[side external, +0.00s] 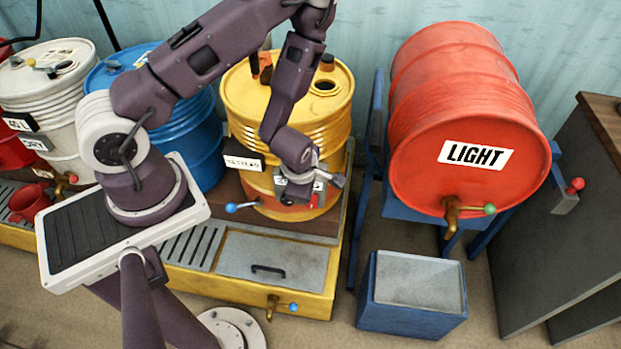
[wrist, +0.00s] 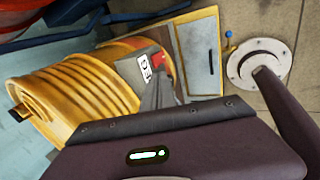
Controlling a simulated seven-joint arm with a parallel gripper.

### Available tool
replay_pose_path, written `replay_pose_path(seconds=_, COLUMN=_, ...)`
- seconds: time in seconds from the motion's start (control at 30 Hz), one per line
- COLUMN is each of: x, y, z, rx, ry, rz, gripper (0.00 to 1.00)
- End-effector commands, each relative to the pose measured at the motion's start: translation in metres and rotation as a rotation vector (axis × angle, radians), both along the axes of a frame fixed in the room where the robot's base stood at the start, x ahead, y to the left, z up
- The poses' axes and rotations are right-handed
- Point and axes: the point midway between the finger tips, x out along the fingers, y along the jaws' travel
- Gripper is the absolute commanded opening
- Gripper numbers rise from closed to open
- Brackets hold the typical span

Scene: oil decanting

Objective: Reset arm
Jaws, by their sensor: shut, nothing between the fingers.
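My arm reaches across the yellow drum (side external: 330,105), with its upper links above the drum and its wrist bent downward. My gripper (side external: 312,190) is at the lower front of the yellow drum, shut and empty. From this angle I cannot tell whether it touches the drum. In the wrist view the yellow drum (wrist: 85,90) lies across the left. A dark grey part with a white label is in front of it.
A red drum labelled LIGHT (side external: 465,110) lies on a blue stand, with a blue bin (side external: 415,318) below its tap. A blue drum (side external: 195,130) and a white drum (side external: 48,110) stand left. A yellow drip tray (side external: 320,295) fronts them. A dark cabinet (side external: 570,240) stands right.

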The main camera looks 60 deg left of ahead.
Motion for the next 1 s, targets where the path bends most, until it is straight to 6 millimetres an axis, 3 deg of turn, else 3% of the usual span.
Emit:
replay_pose_path(seconds=0.13, x=0.035, y=-0.026, z=0.072, rx=-0.024, ry=-0.001, rz=-0.299, gripper=0.00)
replay_pose_path(seconds=0.27, x=0.041, y=-0.051, z=0.162, rx=0.020, ry=-0.003, rz=-0.722, gripper=0.00)
replay_pose_path(seconds=0.37, x=0.021, y=-0.061, z=0.231, rx=0.121, ry=-0.003, rz=-1.073, gripper=0.00)
replay_pose_path(seconds=0.5, x=-0.037, y=-0.061, z=0.307, rx=0.352, ry=0.029, rz=-1.544, gripper=0.00)
replay_pose_path(seconds=0.6, x=-0.086, y=-0.053, z=0.339, rx=0.529, ry=0.088, rz=-1.812, gripper=0.00)
replay_pose_path(seconds=0.73, x=-0.135, y=-0.041, z=0.355, rx=0.686, ry=0.171, rz=-2.026, gripper=0.00)
replay_pose_path(seconds=0.83, x=-0.152, y=-0.036, z=0.357, rx=0.738, ry=0.209, rz=-2.100, gripper=0.00)
replay_pose_path(seconds=1.0, x=-0.156, y=-0.035, z=0.357, rx=0.747, ry=0.222, rz=-2.121, gripper=0.00)
